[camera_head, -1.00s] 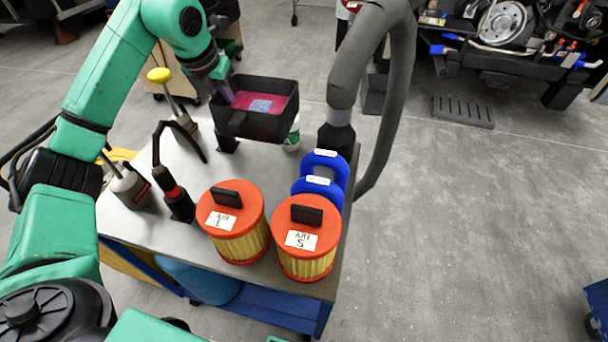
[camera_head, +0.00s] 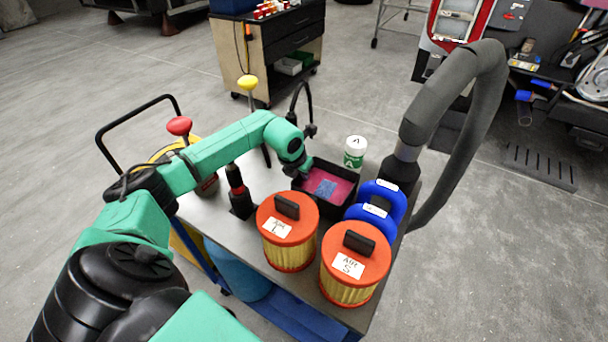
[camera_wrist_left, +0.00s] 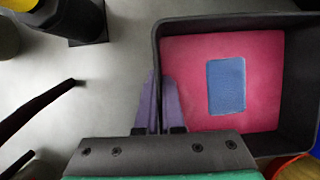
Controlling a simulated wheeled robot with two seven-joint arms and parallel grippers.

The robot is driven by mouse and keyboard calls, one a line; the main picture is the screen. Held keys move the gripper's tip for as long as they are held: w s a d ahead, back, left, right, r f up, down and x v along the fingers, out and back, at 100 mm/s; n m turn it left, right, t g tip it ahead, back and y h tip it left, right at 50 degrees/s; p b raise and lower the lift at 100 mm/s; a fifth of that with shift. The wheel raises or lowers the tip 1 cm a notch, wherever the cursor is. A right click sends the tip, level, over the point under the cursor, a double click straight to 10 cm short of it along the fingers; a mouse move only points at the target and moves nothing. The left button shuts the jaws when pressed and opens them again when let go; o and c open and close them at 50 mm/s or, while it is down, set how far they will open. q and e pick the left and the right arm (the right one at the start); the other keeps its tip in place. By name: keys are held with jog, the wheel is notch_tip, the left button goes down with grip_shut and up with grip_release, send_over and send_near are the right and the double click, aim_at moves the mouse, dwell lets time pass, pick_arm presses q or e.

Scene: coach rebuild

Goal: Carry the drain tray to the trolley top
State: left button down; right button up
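The drain tray (camera_head: 341,184) is a dark open box with a pink floor and a blue patch. It is over the back part of the grey trolley top (camera_head: 262,178), low among the things there. Whether its underside touches the top is hidden. My left gripper (camera_head: 303,173) is at the tray's left side. In the left wrist view the purple fingers of the gripper (camera_wrist_left: 162,105) are closed about the near left wall of the tray (camera_wrist_left: 265,75). My right gripper is in no view.
Two orange-lidded filters (camera_head: 287,220) (camera_head: 355,262) stand in front of the tray. Blue ring-shaped parts (camera_head: 380,207) and a thick grey hose (camera_head: 455,95) are at its right. A white bottle (camera_head: 355,152) stands behind it. A black tool (camera_head: 239,193) stands left; bare top lies between.

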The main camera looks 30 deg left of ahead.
pick_arm(q)
jog(key=shift+w, duration=0.1)
jog(key=c, duration=1.5)
grip_release()
jog(key=shift+f, duration=0.25)
jog(key=o, duration=0.5)
jog(key=shift+r, duration=0.1)
jog(key=shift+c, duration=0.2)
jog(key=shift+r, duration=0.2)
jog(key=shift+s+r, duration=0.2)
jog(key=shift+r, duration=0.1)
jog(key=b+v, duration=0.2)
jog(key=v, duration=0.9)
jog(key=shift+s, duration=0.15)
